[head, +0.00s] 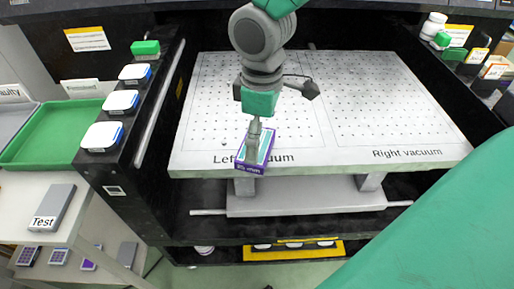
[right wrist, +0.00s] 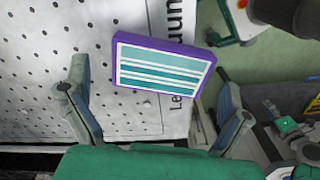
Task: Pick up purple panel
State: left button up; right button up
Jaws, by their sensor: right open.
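The purple panel (head: 242,160) is a small box with a purple rim and a teal and white striped face. It is at the front edge of the white perforated plate (head: 215,110), over the "Left vacuum" lettering; I cannot tell whether it rests there. It shows clearly in the right wrist view (right wrist: 165,67). My right gripper (head: 254,128) is above the panel and partly hides it in the head view. In the right wrist view its two fingers (right wrist: 153,75) are spread, with the panel ahead between them and a gap on each side. My left gripper is out of view.
A dark rack with several white-topped pieces (head: 102,135) stands left of the plate. A green tray (head: 55,135) and a grey "Test" box (head: 52,208) are farther left. Small containers (head: 433,27) stand at the back right. The "Right vacuum" half of the plate (head: 390,110) is clear.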

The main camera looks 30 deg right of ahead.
notch_tip(320, 180, down, 3)
jog(key=shift+w+f+b, duration=0.1)
jog(key=shift+b, duration=0.25)
jog(key=shift+w+a+f, duration=0.1)
jog(key=shift+a+f, duration=0.05)
jog(key=shift+a, duration=0.3)
jog(key=shift+a+r, duration=0.1)
jog(key=shift+r, duration=0.1)
jog(key=c, duration=0.9)
jog(key=shift+d, duration=0.25)
